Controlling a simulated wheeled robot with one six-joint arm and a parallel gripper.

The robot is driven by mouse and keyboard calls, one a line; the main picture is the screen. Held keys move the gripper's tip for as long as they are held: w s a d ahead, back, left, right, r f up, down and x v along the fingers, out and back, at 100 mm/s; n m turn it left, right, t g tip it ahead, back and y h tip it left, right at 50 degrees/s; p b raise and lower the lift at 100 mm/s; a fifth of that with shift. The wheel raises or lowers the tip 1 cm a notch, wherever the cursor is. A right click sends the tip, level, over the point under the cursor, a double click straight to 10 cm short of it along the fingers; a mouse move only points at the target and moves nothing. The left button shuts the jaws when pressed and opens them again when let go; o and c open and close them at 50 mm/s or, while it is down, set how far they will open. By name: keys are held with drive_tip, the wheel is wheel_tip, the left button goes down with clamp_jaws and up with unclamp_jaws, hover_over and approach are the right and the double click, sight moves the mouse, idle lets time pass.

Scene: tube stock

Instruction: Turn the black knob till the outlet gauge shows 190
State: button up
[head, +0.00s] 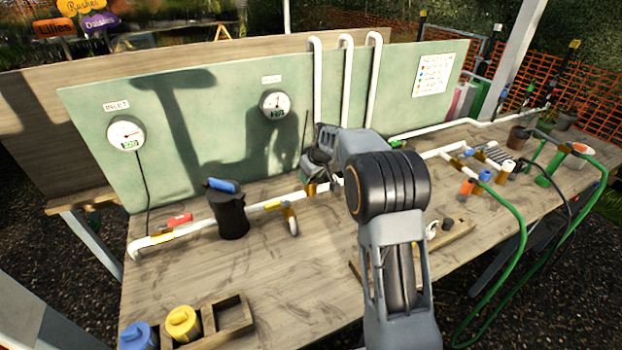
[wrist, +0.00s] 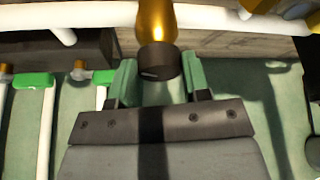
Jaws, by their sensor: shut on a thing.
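The black knob (wrist: 157,62) is on the end of a brass body (wrist: 155,20) in the wrist view, with a pale mark on its face. My gripper (wrist: 159,80) is around it, one green-padded finger on each side, shut on the knob. In the head view my gripper (head: 318,165) is at the white pipe below the outlet gauge, and my arm hides the knob. The outlet gauge (head: 275,103) hangs on the green panel, right of the inlet gauge (head: 126,133). Both have a dial and a green digital readout, but the outlet's digits are too small to read surely.
A black filter housing with a blue top (head: 229,210) stands on the white pipe, near a red handle (head: 180,220). A wooden tray (head: 233,318) with blue and yellow caps is at the front left. White pipes and green hoses crowd the right.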

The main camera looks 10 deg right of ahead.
drive_tip(key=shift+n+y+b, duration=0.3)
drive_tip(key=shift+n+b, duration=0.1)
drive_tip(key=shift+n, duration=0.4)
drive_tip(key=shift+g, duration=0.3)
drive_tip(key=o, duration=0.9)
drive_tip(key=shift+r, duration=0.1)
drive_tip(key=v, duration=1.3)
drive_tip(key=shift+s+d+r+b, duration=0.15)
drive_tip(key=shift+s+r+b, duration=0.1)
drive_tip(key=shift+b, duration=0.2)
drive_tip(key=shift+w, duration=0.1)
